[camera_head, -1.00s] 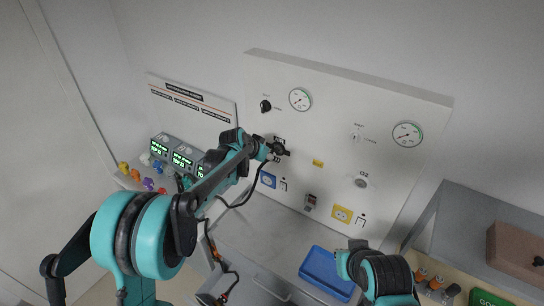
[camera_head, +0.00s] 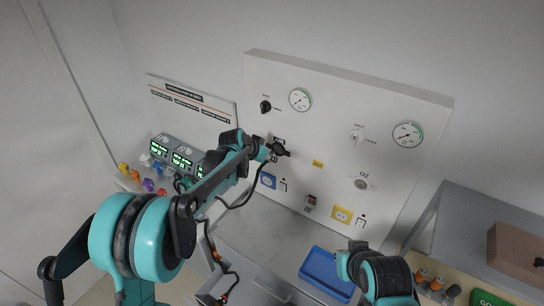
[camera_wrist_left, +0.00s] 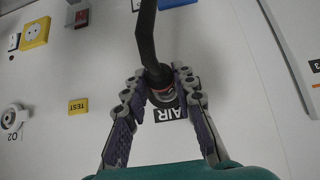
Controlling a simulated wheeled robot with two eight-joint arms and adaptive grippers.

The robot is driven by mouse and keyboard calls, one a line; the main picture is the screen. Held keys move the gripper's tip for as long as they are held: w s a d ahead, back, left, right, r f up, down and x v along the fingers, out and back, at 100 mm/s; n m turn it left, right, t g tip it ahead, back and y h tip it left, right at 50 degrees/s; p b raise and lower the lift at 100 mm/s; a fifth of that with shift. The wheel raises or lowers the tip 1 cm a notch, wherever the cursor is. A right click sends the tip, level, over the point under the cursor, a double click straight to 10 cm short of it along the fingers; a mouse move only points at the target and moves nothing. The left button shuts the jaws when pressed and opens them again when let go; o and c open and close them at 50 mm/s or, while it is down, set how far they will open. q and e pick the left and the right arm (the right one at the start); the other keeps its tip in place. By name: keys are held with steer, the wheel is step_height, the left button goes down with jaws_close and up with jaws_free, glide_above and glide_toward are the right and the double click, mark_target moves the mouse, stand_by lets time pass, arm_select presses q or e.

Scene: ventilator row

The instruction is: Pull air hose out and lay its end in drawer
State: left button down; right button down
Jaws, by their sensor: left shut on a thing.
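My left gripper (camera_head: 277,150) is at the AIR outlet on the white wall panel (camera_head: 330,120). In the left wrist view its two fingers (camera_wrist_left: 160,108) are closed around the end of the black air hose (camera_wrist_left: 147,38), right at the outlet beside the AIR label (camera_wrist_left: 172,114). Whether the hose end is still seated cannot be told. In the head view the hose (camera_head: 256,186) hangs in a loop below the gripper. A grey drawer (camera_head: 262,284) shows below the counter at the bottom edge, partly cut off. My right gripper (camera_head: 352,246) is low, near the blue tray; its fingers are unclear.
The blue tray (camera_head: 320,270) lies on the grey counter (camera_head: 262,228). A dark cable with orange parts (camera_head: 216,256) hangs at the counter's left end. Monitors (camera_head: 182,160) and coloured knobs stand at left. A shelf with a brown box (camera_head: 515,252) is at right. The O2 outlet (camera_head: 361,184) is unobstructed.

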arm_select(q)
steer(key=shift+s+a, duration=0.45)
steer(key=shift+s, duration=0.2)
steer(key=shift+s+a, duration=0.45)
steer(key=shift+s, duration=0.2)
stand_by(1.1)
steer(key=shift+s+a+b, duration=0.2)
steer(key=shift+s+a, duration=0.5)
steer(key=shift+s, duration=0.35)
steer(key=shift+s+a+b, duration=0.2)
steer(key=shift+s+a, duration=0.45)
steer(key=shift+s, duration=0.35)
